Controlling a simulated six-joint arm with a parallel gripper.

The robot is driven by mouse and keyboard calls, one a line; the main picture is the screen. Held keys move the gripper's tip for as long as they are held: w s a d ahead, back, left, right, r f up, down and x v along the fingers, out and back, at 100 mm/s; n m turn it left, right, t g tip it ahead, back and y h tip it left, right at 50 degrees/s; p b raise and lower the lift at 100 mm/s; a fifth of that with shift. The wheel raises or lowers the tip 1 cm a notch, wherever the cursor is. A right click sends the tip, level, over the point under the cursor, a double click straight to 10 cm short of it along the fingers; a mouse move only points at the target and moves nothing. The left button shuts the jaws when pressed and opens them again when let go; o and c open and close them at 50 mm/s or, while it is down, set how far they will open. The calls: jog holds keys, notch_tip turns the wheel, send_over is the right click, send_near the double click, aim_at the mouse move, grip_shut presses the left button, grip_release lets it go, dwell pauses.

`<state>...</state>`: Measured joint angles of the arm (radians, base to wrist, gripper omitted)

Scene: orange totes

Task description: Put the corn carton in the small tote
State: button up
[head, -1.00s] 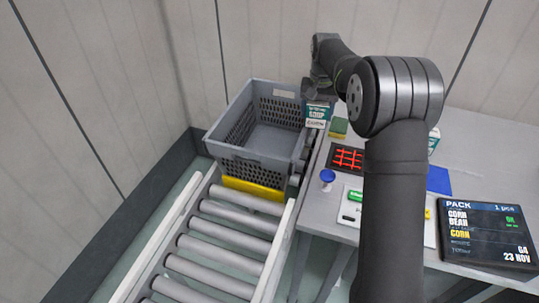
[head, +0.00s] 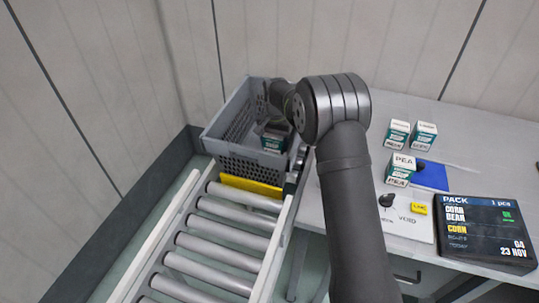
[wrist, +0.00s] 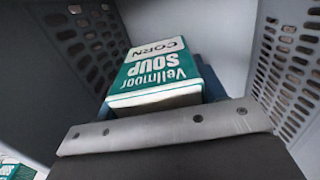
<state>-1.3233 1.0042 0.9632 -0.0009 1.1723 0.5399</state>
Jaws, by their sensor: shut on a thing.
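The corn carton (head: 274,140), green and white, is down inside the grey slatted tote (head: 228,124). In the wrist view the carton (wrist: 155,72) reads "Vellmoor SOUP CORN" upside down and is tilted. My gripper (head: 279,122) is shut on it, with one metal finger bar (wrist: 165,132) across its near side; the other finger is mostly hidden behind the carton. Perforated tote walls rise on both sides in the wrist view. I cannot tell whether the carton touches the tote floor.
The tote stands at the far end of a roller conveyor (head: 215,235), behind a yellow bar (head: 250,186). On the bench at right are a pea carton (head: 401,169), two other cartons (head: 411,133), a blue pad (head: 432,177) and a black order screen (head: 484,233). My arm hides the bench's left part.

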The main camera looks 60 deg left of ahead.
notch_tip(320, 180, down, 8)
jog(key=shift+f, duration=0.2)
dwell(0.3)
jog(key=o, duration=0.9)
jog(key=shift+f, duration=0.15)
notch_tip(320, 180, up, 12)
jog(key=shift+r, duration=0.15)
jog(key=shift+f, duration=4.15)
